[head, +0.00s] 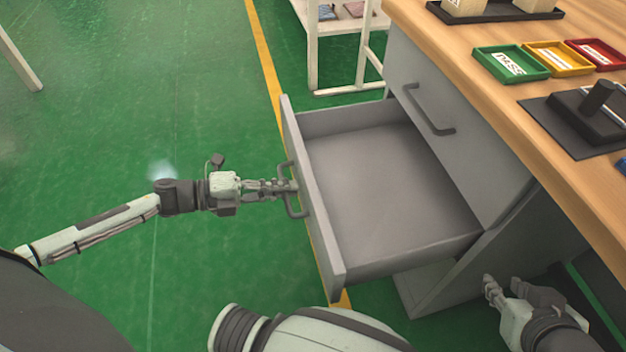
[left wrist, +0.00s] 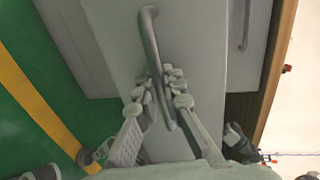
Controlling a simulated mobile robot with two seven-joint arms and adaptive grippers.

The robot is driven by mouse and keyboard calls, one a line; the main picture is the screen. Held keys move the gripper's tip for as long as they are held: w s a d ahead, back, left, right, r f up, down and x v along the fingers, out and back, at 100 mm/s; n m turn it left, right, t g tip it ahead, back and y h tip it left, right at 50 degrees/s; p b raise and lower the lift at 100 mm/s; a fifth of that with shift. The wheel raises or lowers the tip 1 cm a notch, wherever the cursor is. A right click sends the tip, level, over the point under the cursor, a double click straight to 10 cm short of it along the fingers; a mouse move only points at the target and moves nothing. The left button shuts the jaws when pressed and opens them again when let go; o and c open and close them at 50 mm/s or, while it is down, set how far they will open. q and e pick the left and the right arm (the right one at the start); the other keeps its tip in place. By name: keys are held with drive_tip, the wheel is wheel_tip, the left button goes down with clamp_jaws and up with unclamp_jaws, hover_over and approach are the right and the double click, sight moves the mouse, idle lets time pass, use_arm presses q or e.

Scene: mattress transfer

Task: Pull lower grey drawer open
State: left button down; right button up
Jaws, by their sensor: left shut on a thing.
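The lower grey drawer (head: 385,180) stands far out of the cabinet in the head view, and its inside is empty. Its handle (head: 289,209) is on the front panel, and it also shows as a curved bar in the left wrist view (left wrist: 148,40). My left gripper (head: 290,187) is shut on this handle, with its fingers (left wrist: 166,88) on both sides of the bar. My right gripper (head: 490,288) is at the lower right, beside the cabinet and away from the drawer; its finger state is unclear.
The upper grey drawer (head: 440,135) is closed under the wooden tabletop (head: 440,35). Green (head: 510,64), yellow (head: 558,57) and red (head: 597,52) trays lie on top. A white shelf (head: 345,50) stands behind. The green floor (head: 150,110) left of the drawer is clear.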

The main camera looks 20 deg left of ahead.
use_arm(q)
drive_tip(key=shift+v, duration=0.95)
use_arm(e)
drive_tip(key=shift+s+d+f, duration=0.35)
drive_tip(key=shift+s, duration=0.1)
use_arm(q)
drive_tip(key=shift+f, duration=0.15)
drive_tip(key=c, duration=1.9)
unclamp_jaws()
use_arm(e)
drive_tip(key=shift+a, duration=0.1)
use_arm(q)
drive_tip(key=v, duration=1.2)
use_arm(e)
drive_tip(key=shift+w+r, duration=0.1)
